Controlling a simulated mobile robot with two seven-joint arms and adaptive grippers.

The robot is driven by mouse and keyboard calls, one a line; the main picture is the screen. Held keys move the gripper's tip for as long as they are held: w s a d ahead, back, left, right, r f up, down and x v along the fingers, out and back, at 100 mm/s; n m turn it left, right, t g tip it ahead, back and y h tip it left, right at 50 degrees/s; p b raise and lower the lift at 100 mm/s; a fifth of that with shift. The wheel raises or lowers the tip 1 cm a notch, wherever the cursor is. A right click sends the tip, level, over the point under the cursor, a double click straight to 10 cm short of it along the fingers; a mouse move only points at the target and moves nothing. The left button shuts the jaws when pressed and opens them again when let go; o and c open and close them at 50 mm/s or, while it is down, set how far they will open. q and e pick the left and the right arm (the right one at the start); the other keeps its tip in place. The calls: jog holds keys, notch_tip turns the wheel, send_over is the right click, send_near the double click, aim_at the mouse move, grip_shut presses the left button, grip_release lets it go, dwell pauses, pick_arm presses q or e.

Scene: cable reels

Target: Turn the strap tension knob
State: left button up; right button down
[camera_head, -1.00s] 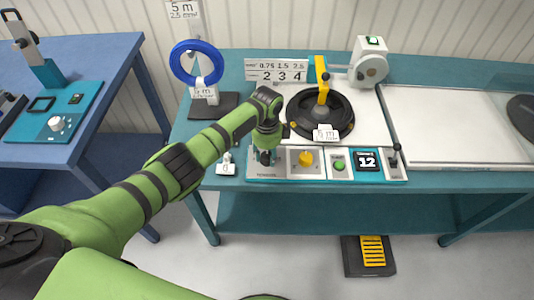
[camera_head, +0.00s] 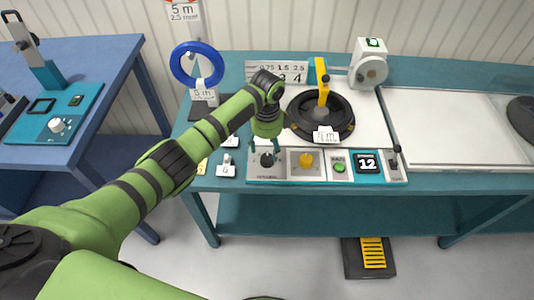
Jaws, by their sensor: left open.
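A black knob (camera_head: 267,160) sits at the left end of the control panel (camera_head: 322,179), above a label too small to read. My left gripper (camera_head: 266,148) points down just above this knob, with its open fingers to the left and right of it. I cannot tell whether a finger touches the knob. A white knob (camera_head: 57,125) stands on a teal device (camera_head: 85,105) on the blue table at the left, far from the gripper. The pictures do not show which knob is for strap tension. My right gripper is not in view.
The panel also has a yellow knob (camera_head: 306,160), a green button (camera_head: 339,167) and a display reading 12 (camera_head: 367,162). A black reel (camera_head: 340,108) lies behind it. A blue ring (camera_head: 178,65) stands behind my left arm. A white board (camera_head: 440,140) is at right.

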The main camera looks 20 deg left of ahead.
aim_at(267, 158)
pick_arm(q)
notch_tip(267, 158, up, 7)
jog(key=shift+f, duration=0.15)
dwell(0.4)
